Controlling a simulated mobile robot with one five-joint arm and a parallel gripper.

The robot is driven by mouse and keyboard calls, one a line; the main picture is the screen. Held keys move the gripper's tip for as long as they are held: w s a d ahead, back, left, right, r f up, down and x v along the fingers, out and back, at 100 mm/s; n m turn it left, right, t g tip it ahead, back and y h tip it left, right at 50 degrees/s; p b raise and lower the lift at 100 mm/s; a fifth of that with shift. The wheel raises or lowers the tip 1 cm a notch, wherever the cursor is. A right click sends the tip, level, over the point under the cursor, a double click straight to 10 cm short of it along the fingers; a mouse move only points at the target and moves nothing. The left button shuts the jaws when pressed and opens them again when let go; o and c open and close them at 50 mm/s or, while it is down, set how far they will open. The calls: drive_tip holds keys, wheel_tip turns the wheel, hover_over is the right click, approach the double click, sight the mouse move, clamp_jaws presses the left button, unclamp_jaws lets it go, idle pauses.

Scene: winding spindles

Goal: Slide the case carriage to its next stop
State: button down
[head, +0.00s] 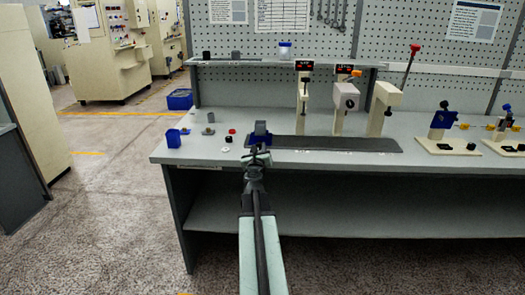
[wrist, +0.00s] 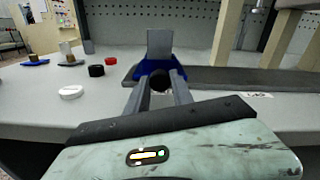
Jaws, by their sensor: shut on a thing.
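The case carriage (head: 261,137) is a blue block with an upright grey plate, at the left end of a dark flat track (head: 340,144) on the bench. In the wrist view the carriage's blue base (wrist: 139,70) and grey plate (wrist: 160,42) stand straight ahead, with a dark round knob (wrist: 160,78) at the front. My gripper (head: 258,152) is at the carriage's near side. In the wrist view its two fingers (wrist: 160,85) are shut on the carriage at the knob. The fingers hide part of the carriage's front.
Cream stations (head: 303,90) stand behind the track, and the track's top is clear to the right. Small labels run along its front edge.

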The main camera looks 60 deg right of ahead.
drive_tip(key=shift+w+a, duration=0.2)
drive_tip(key=c, duration=1.1)
unclamp_jaws()
drive_tip(key=shift+d, duration=0.1)
